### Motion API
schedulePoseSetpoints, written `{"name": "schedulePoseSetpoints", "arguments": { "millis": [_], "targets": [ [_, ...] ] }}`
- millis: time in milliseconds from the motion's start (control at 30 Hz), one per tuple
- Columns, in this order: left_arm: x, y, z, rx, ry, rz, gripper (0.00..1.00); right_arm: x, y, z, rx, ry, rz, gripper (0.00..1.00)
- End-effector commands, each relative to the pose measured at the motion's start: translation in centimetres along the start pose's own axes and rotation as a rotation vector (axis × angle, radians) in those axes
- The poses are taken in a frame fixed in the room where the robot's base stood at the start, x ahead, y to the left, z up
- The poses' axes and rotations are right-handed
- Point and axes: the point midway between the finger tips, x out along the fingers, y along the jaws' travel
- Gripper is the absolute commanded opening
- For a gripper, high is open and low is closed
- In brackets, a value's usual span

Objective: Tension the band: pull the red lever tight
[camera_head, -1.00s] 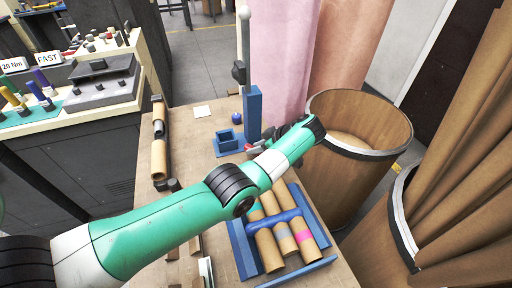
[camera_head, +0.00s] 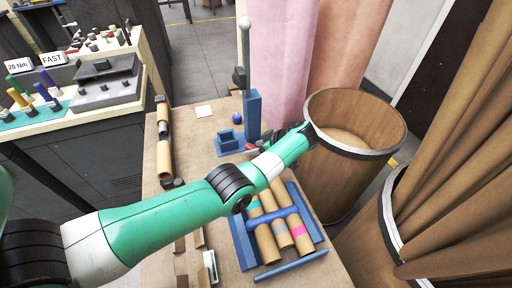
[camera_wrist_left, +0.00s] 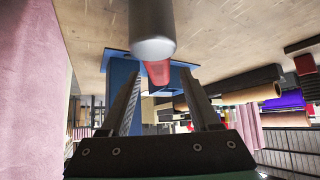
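The red lever (camera_wrist_left: 158,72) shows in my left wrist view between the two fingers, partly hidden by a grey round-ended cylinder (camera_wrist_left: 152,45). Blue fixture parts (camera_wrist_left: 121,72) lie behind it. In the head view only a small red patch (camera_head: 249,147) shows beside the foot of the blue upright (camera_head: 253,115). My left gripper (camera_wrist_left: 160,105) is open, with its fingers on either side of the lever's line of sight; I cannot tell whether they touch it. In the head view it is mostly hidden behind my wrist. My right gripper is in neither view.
A blue rack (camera_head: 243,250) with several cardboard rolls (camera_head: 268,245) lies under my left arm. A tall grey rod (camera_head: 245,55) rises from the upright. Wooden drums (camera_head: 345,170) stand at the right. A roll holder (camera_head: 162,130) lies on the table's left side.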

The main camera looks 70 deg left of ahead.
Motion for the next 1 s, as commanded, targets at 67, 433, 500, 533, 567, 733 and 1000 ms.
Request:
{"name": "schedulePoseSetpoints", "arguments": {
  "millis": [67,433,500,533,567,733,1000],
  "targets": [
    [0.0,0.0,0.0,0.000,0.000,0.000,0.62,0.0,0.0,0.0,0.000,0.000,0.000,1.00],
    [-4.8,0.1,-0.2,0.002,-0.001,0.003,0.62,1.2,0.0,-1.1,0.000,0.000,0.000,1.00],
    [-6.5,0.1,-0.3,0.001,-0.001,0.003,0.62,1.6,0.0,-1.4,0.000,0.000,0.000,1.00],
    [-7.2,0.1,-0.2,0.002,-0.001,0.003,0.62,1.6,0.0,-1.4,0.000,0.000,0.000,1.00],
    [-7.9,0.1,-0.2,0.002,-0.001,0.003,0.62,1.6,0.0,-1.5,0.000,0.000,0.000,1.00],
    [-10.7,0.1,0.0,0.000,0.000,0.001,0.62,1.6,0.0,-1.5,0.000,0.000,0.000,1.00],
    [-11.7,0.0,0.0,0.000,0.000,0.000,0.62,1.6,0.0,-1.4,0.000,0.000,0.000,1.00]
  ]
}}
